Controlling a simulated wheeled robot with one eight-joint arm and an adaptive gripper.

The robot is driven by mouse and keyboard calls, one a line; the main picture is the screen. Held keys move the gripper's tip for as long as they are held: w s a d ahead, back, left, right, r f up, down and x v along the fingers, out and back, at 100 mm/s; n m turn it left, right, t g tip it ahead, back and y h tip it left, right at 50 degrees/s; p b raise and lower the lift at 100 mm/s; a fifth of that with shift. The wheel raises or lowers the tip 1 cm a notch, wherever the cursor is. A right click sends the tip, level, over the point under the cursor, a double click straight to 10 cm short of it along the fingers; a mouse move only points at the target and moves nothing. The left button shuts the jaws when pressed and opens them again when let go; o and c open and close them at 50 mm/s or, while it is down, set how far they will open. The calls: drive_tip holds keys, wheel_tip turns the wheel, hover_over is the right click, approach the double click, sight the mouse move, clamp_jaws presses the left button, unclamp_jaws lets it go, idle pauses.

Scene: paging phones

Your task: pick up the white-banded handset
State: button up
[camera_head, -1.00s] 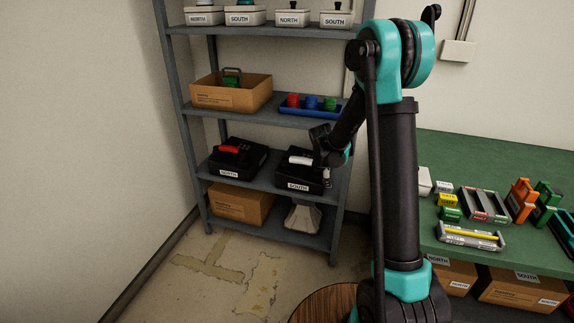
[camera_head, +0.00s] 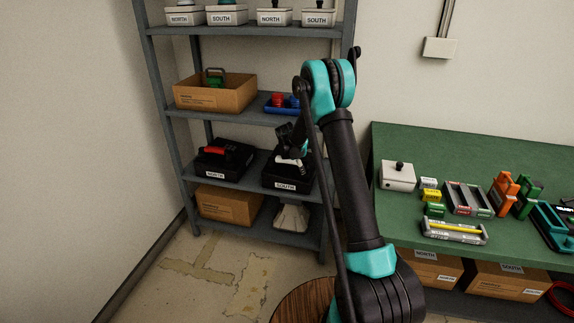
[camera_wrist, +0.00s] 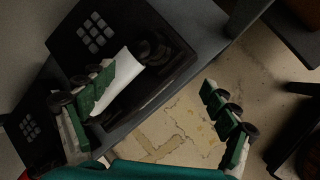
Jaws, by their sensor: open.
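The black phone labelled SOUTH (camera_head: 283,178) sits on the rack's middle-lower shelf. Its white-banded handset (camera_wrist: 122,82) shows as a white strip in the wrist view, partly covered by a green finger; in the head view my gripper hides most of it. My gripper (camera_wrist: 160,88) is open, with green-padded fingers far apart. The left finger is over or beside the white band; the right finger is over the floor past the shelf edge. I cannot tell whether a finger touches the handset. In the head view my gripper (camera_head: 290,154) is at the SOUTH phone.
The NORTH phone (camera_head: 222,160) with a red-banded handset stands to the left. A cardboard box (camera_head: 228,206) and a grey horn-shaped item (camera_head: 292,216) are below. The shelf above holds a box (camera_head: 214,94) and a blue tray (camera_head: 280,110). A green bench (camera_head: 440,155) is at right.

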sight(303, 162)
drive_tip(key=shift+w+d+f, duration=0.5)
drive_tip(key=shift+w+f, duration=0.2)
drive_tip(key=shift+w, duration=0.1)
drive_tip(key=shift+w+d+f, duration=0.45)
drive_tip(key=shift+w+f, duration=0.3)
drive_tip(key=shift+w, duration=0.05)
drive_tip(key=shift+w+d+f, duration=0.5)
drive_tip(key=shift+w+f, duration=0.2)
drive_tip(key=shift+w, duration=0.1)
drive_tip(key=c, duration=1.9)
